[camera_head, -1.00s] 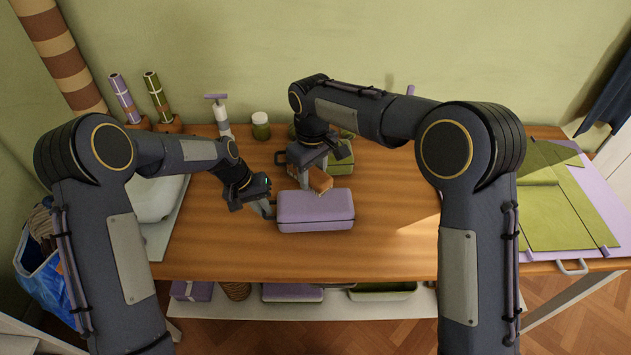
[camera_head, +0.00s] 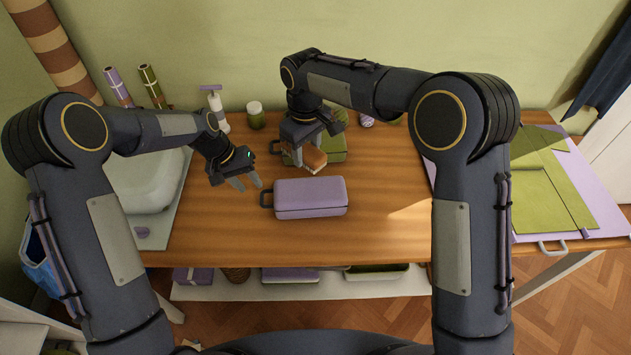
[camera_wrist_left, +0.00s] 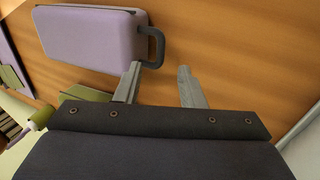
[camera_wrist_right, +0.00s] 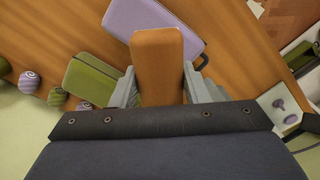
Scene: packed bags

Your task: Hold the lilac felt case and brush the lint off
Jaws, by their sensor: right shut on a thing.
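The lilac felt case (camera_head: 310,196) lies on the table with its dark handle (camera_head: 266,199) toward the left. It also shows in the left wrist view (camera_wrist_left: 85,38). No lint can be made out on its top. My left gripper (camera_head: 248,184) is open and empty, just left of and behind the handle; in the left wrist view the handle is near one fingertip, outside the gap. My right gripper (camera_head: 303,152) is shut on a wooden-backed brush (camera_head: 316,161), behind the case and apart from it. The brush fills the gap between the fingers in the right wrist view (camera_wrist_right: 158,62).
A green case (camera_head: 332,149) stands behind the brush. A spray bottle (camera_head: 215,108) and a jar (camera_head: 255,115) are at the back. A pale bulky object (camera_head: 143,185) is at the left, and green and lilac sheets (camera_head: 545,195) lie at the right. The table in front of the case is clear.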

